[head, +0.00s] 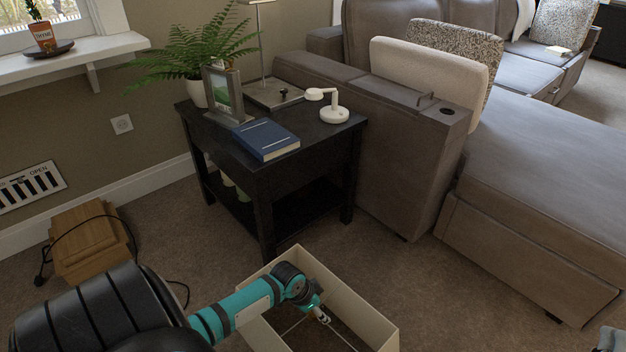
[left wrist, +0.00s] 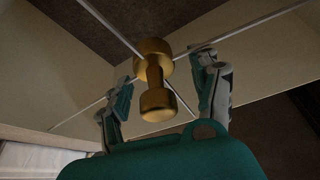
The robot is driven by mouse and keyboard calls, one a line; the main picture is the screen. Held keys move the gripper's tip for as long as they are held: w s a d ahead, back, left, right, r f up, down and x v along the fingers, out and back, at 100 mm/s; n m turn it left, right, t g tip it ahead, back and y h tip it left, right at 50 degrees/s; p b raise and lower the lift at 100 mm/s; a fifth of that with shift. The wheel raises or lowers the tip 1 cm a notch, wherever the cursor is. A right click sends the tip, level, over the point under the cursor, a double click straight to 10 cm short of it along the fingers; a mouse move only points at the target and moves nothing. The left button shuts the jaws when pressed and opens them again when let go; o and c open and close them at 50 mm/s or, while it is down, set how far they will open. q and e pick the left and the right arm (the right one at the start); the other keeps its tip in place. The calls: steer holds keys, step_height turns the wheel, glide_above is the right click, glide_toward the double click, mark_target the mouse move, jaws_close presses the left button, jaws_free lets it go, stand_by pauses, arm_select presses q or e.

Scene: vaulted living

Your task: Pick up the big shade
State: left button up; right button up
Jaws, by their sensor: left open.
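The big shade (head: 375,320) is a square, cream, open-topped shade on the carpet at the bottom centre of the head view. Thin spokes cross inside it and meet at a brass fitting (left wrist: 157,103) in the left wrist view; the shade's inner wall (left wrist: 265,75) shows behind. My left gripper (head: 322,314) reaches down into the shade. It is open, with one finger on each side of the brass fitting. I cannot tell whether either finger touches it. A small grey and teal part at the bottom right edge of the head view may be my right gripper, mostly cut off.
A black side table (head: 262,190) behind the shade holds a blue book (head: 264,140), a white lamp (head: 333,108), a picture frame (head: 224,92) and a fern (head: 196,58). A grey sofa (head: 400,150) stands right. A wooden box (head: 88,240) with a cord lies left.

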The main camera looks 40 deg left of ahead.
arm_select(q)
jaws_close()
steer(key=shift+r, duration=0.1)
stand_by(0.5)
